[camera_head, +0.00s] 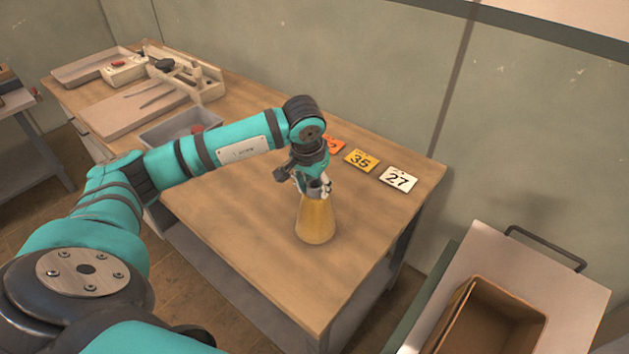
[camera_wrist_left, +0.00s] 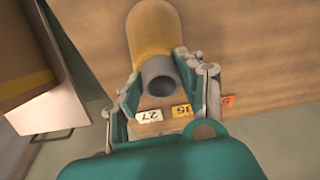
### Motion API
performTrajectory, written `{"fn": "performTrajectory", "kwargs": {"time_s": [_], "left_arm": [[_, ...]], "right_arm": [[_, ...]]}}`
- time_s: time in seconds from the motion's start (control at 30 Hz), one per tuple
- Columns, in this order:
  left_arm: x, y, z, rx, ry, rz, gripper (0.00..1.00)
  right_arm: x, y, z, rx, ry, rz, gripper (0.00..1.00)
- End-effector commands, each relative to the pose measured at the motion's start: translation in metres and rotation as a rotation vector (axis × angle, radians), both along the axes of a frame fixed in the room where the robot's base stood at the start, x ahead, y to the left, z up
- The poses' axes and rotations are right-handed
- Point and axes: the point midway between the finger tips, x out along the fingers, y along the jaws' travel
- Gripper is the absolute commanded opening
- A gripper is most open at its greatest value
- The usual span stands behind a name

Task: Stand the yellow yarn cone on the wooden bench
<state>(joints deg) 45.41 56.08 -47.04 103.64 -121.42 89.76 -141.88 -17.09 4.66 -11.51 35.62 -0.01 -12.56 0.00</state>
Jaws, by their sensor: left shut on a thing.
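The yellow yarn cone (camera_head: 316,222) is upright over the right part of the wooden bench (camera_head: 225,210), near its front edge. I cannot tell whether its base touches the wood. My left gripper (camera_head: 316,188) comes from above and is shut on the narrow top of the cone. In the left wrist view, the cone (camera_wrist_left: 152,30) shows its grey tube end between the two fingers of the gripper (camera_wrist_left: 160,78). The fingers hide part of its top in the head view. My right gripper is not in view.
Number cards, white (camera_head: 398,179), yellow (camera_head: 361,160) and orange (camera_head: 333,146), lie behind the cone. A grey bin (camera_head: 165,133), a wooden board (camera_head: 125,115) and tools fill the bench's left. A cart (camera_head: 560,290) with an open cardboard box (camera_head: 480,315) stands right.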

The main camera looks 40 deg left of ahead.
Motion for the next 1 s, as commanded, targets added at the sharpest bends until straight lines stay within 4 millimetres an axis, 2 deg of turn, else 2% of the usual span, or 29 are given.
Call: {"fn": "performTrajectory", "kwargs": {"time_s": [0.23,0.27,0.43,0.77,0.87,1.0], "left_arm": [[0.001,0.0,-0.002,0.0,-0.002,0.0,0.0],[0.0,0.0,-0.002,0.0,0.0,0.0,0.41],[0.0,0.0,-0.002,0.0,0.0,0.0,0.62],[0.0,0.0,0.002,0.0,-0.001,0.0,0.62],[-0.002,-0.001,0.012,0.0,-0.005,0.0,0.62],[-0.007,-0.002,0.038,0.0,-0.008,0.0,0.62]], "right_arm": [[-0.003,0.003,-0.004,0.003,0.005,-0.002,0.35],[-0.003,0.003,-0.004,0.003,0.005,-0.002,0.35],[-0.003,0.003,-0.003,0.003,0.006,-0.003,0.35],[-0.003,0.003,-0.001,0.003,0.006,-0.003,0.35],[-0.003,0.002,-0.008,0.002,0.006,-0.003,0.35],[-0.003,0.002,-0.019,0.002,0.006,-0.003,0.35]]}}
